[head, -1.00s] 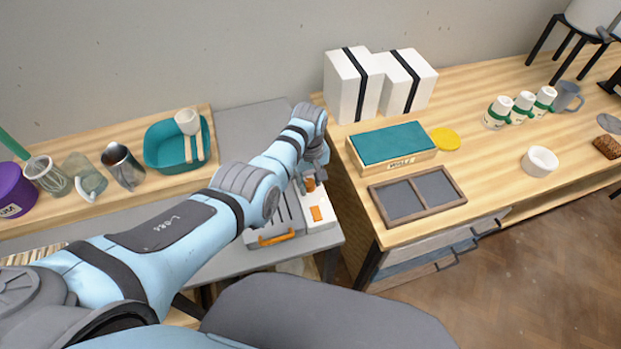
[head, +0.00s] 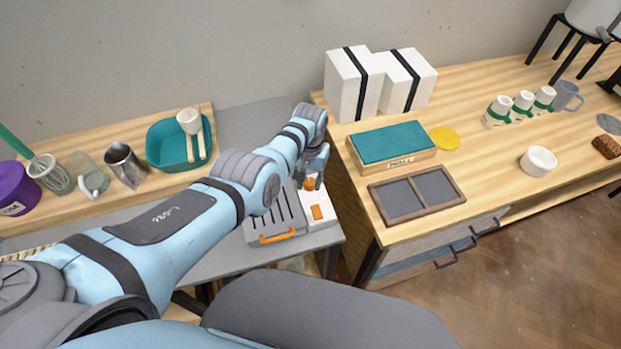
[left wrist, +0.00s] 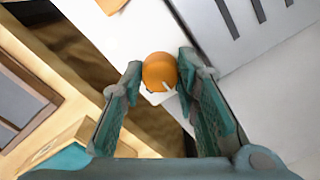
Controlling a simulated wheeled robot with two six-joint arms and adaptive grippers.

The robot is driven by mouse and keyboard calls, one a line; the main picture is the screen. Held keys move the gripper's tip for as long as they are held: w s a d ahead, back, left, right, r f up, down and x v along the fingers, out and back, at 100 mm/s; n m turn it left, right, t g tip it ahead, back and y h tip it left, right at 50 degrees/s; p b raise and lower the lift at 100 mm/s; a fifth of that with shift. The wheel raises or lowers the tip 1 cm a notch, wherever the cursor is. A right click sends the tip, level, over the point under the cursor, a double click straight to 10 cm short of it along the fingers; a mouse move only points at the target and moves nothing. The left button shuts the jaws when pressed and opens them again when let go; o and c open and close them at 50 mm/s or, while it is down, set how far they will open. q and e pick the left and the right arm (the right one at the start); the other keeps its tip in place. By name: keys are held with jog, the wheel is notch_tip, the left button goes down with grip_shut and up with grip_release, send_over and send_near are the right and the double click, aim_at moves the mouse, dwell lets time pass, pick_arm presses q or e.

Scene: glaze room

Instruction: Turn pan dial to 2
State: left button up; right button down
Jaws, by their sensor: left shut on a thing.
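The pan dial (left wrist: 159,72) is a round orange knob with a pale pointer mark, between my left gripper's fingertips in the left wrist view. It also shows in the head view (head: 310,184), just below the gripper. My left gripper (head: 312,178) is shut on it, with one teal-grey finger at each side. The dial stands on a white panel beside a grey slotted pan unit (head: 275,215) with an orange handle (head: 276,238). An orange rectangular switch (head: 317,212) lies on the same panel, in front of the dial. I cannot read any numbers around the dial. My right gripper is not in view.
A wooden counter (head: 480,160) stands close on the right, with a divided tray (head: 417,194), a teal-topped box (head: 392,148) and white boxes (head: 352,85). A teal tub (head: 172,145) and several vessels stand on the left shelf.

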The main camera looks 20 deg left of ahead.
aim_at(311, 181)
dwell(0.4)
pick_arm(q)
jog(key=o, duration=0.9)
jog(key=shift+c, duration=0.2)
jog(key=shift+w+f, duration=0.1)
jog(key=shift+w, duration=0.1)
notch_tip(311, 181, up, 12)
jog(key=shift+d, duration=0.1)
